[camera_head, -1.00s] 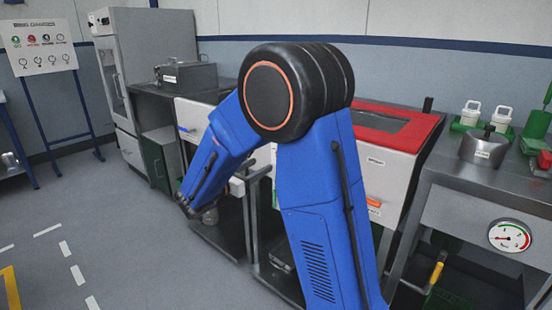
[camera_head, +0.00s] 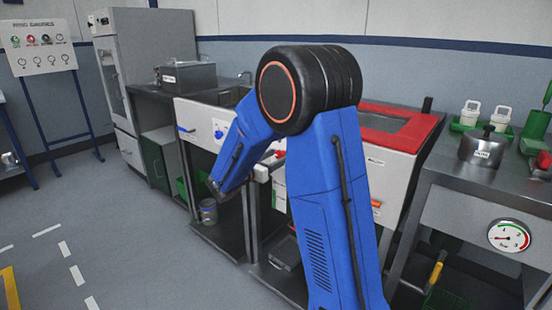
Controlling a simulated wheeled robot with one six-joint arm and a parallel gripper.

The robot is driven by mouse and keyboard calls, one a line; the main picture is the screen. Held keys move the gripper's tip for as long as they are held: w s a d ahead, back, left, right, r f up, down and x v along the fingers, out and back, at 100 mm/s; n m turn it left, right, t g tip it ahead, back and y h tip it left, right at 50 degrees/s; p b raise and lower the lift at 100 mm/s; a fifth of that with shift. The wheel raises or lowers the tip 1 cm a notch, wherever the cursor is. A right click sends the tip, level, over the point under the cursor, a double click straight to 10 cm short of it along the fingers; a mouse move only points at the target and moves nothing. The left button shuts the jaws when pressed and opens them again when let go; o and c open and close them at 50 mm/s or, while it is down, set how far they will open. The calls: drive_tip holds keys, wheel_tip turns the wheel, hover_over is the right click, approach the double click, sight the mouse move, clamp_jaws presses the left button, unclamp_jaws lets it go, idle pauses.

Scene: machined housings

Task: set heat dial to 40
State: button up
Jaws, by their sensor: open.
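No dial that I can tell to be the heat dial, and no 40 mark, can be made out. A red-topped cabinet (camera_head: 400,160) stands behind my blue arm, which hides much of its front. A small red part (camera_head: 280,154) shows just left of my upright arm link; I cannot tell what it is. A blue knob (camera_head: 218,134) is on the white panel (camera_head: 197,118) of the sink unit, just left of my forearm. My forearm slants down to the left in front of the units. My gripper cannot be made out.
A round gauge (camera_head: 509,235) is on the right bench's front, with a lidded pot (camera_head: 482,147) above it. A grey box (camera_head: 187,76) sits on the left counter. A can (camera_head: 208,211) stands on the lower shelf. The floor at left is clear.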

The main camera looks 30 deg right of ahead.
drive_tip(key=c, duration=1)
drive_tip(key=shift+c, duration=0.2)
drive_tip(key=shift+m, duration=0.3)
drive_tip(key=m, duration=1.1)
drive_tip(key=o, duration=1)
